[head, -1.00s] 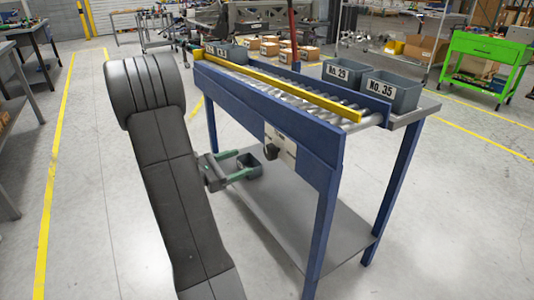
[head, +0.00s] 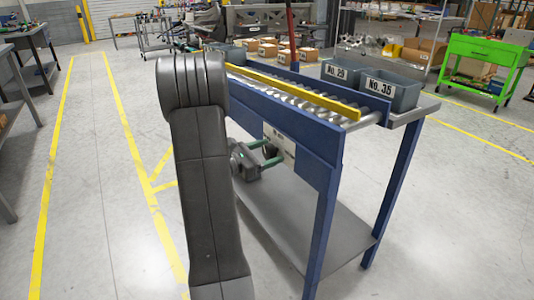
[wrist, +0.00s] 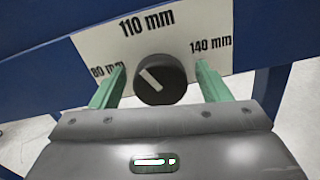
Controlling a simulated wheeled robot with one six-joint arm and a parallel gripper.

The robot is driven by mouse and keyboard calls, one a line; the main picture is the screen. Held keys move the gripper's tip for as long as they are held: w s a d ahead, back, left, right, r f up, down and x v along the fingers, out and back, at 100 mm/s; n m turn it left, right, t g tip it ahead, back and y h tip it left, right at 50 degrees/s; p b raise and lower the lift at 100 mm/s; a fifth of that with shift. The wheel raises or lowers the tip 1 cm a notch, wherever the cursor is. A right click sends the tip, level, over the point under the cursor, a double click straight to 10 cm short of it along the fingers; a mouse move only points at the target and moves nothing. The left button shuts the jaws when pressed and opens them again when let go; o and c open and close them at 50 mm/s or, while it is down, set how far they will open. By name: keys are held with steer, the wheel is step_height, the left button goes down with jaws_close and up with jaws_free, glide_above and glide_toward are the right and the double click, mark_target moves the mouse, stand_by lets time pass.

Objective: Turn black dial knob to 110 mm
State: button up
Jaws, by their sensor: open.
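The black dial knob (wrist: 165,84) sits on a white plate (wrist: 91,45) fixed to the blue side beam. The plate reads 80 mm at left, 110 mm at top and 140 mm at right. The knob's white line slants toward the upper left, between the 80 mm and 110 mm labels. My gripper (wrist: 160,68) is open, with one green finger on each side of the knob and a visible gap to it. In the head view my gripper (head: 276,152) is in front of the plate (head: 285,146), partly hiding the knob.
The plate is on a blue roller conveyor stand (head: 310,134) with a yellow rail (head: 300,91) and a grey lower shelf (head: 300,222). Grey bins No. 29 (head: 341,73) and No. 35 (head: 390,90) stand on top. Open floor lies left of my arm.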

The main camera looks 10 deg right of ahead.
steer(key=c, duration=1)
steer(key=shift+f+m+b, duration=0.2)
steer(key=shift+m+b, duration=0.1)
steer(key=shift+b, duration=0.35)
steer(key=shift+f+m+b, duration=0.1)
steer(key=shift+m+b, duration=0.7)
steer(key=shift+b, duration=0.35)
steer(key=shift+m+b, duration=1)
steer(key=shift+b, duration=0.2)
steer(key=shift+r+m, duration=0.2)
steer(key=shift+m, duration=0.1)
steer(key=o, duration=1)
